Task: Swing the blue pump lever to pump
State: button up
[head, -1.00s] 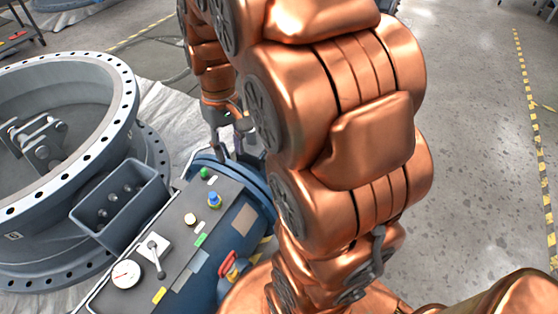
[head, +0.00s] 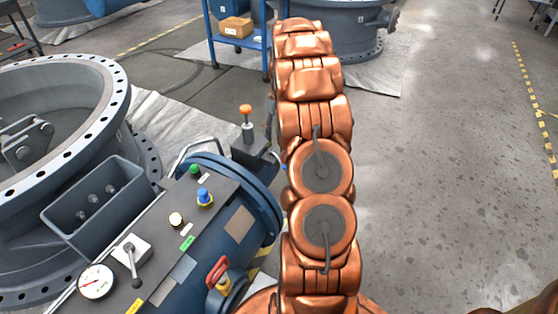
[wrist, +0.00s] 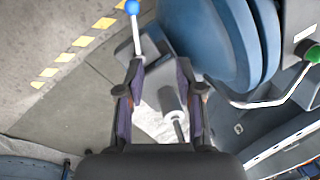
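The blue pump lever (wrist: 132,7) shows in the wrist view as a blue ball on a pale rod at the top, left of centre. Its rod runs down to a grey block near my left fingertip; I cannot tell if they touch. My gripper (wrist: 160,70) is open, its two dark fingers well apart. A grey cylinder with a thin rod (wrist: 172,104) shows between the fingers, with no visible grip on it. In the head view an orange-topped grey plunger (head: 247,122) stands on the dark pump block. My gripper is mostly hidden behind my arm there.
A blue tank with a control panel (head: 150,245) lies left of my arm, with a gauge, buttons and a small lever. A large flanged valve (head: 125,100) stands further left. A blue cart (head: 262,42) is behind.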

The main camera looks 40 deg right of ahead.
jog(key=shift+w+d+f+b, duration=0.1)
jog(key=shift+d+f+b, duration=0.25)
jog(key=shift+f, duration=1.65)
jog(key=shift+w+d+f+b, duration=0.1)
jog(key=shift+d+f+b, duration=0.25)
jog(key=shift+f, duration=1.65)
jog(key=shift+d+f+b, duration=0.3)
jog(key=shift+d+f, duration=0.1)
jog(key=shift+f, duration=1.6)
jog(key=shift+c, duration=0.4)
grip_shut()
